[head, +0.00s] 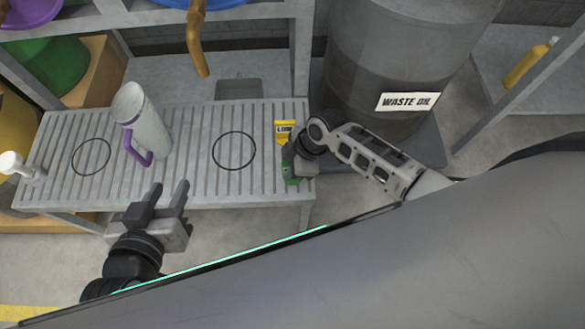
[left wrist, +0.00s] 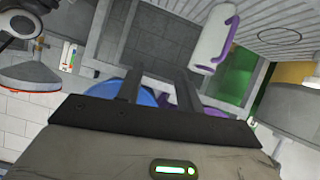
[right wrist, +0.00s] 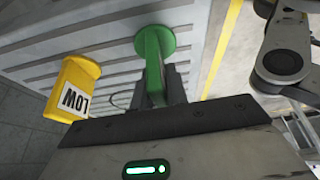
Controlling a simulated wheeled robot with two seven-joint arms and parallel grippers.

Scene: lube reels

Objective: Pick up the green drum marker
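The green drum marker (right wrist: 154,46) has a round disc end and a flat stem in the right wrist view. Its stem lies between the close-set fingers of my right gripper (right wrist: 160,85), which looks shut on it. In the head view a bit of the green marker (head: 290,172) shows below my right gripper (head: 290,158), at the right end of the slatted bench (head: 200,180). I cannot tell whether it touches the bench. My left gripper (head: 166,194) is open and empty in front of the bench; its spread fingers show in the left wrist view (left wrist: 158,85).
A yellow marker reading LOW (right wrist: 72,88) stands close to the green one. A pale jug with a purple handle (head: 145,120) stands on the bench between two black rings. A waste oil drum (head: 385,65) stands behind my right arm. The bench's middle is clear.

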